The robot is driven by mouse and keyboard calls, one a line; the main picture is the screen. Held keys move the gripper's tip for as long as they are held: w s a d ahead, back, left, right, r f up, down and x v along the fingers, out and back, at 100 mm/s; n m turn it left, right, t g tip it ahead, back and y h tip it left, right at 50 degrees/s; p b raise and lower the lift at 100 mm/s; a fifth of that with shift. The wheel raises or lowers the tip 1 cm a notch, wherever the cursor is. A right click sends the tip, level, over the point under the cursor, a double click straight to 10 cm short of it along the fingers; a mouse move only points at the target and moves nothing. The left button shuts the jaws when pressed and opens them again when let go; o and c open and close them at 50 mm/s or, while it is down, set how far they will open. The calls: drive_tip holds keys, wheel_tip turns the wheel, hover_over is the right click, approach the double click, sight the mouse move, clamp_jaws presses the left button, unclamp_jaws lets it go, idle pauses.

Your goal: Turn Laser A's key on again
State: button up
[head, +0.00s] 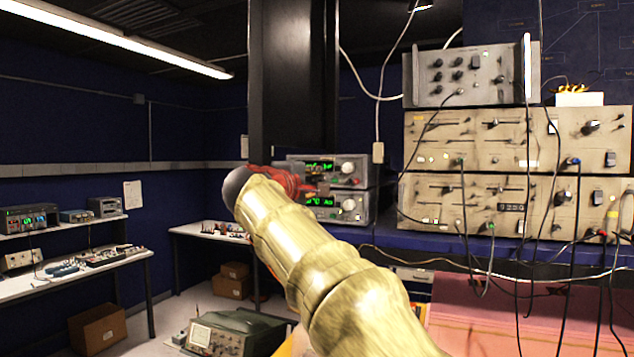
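No key or label reading Laser A can be made out. Two stacked units with green displays, the upper unit (352,164) and the lower unit (362,205), stand behind my arm at centre. Each has a pale round knob on its right side. I cannot tell whether either is Laser A. My gold arm reaches from the bottom centre up and left, covering the left part of these units. A dark red shape (288,181) shows at the arm's far end, in front of the units. It may be part of my gripper, but no fingertips are clear.
Large worn beige panels (470,140) with hanging cables fill the right, above a pink surface (480,325). A black column (293,80) rises behind the arm. White benches with instruments (100,262) stand left. A green-grey instrument (235,332) and cardboard boxes (97,330) sit on the floor.

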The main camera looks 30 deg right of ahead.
drive_tip(key=v, duration=1.2)
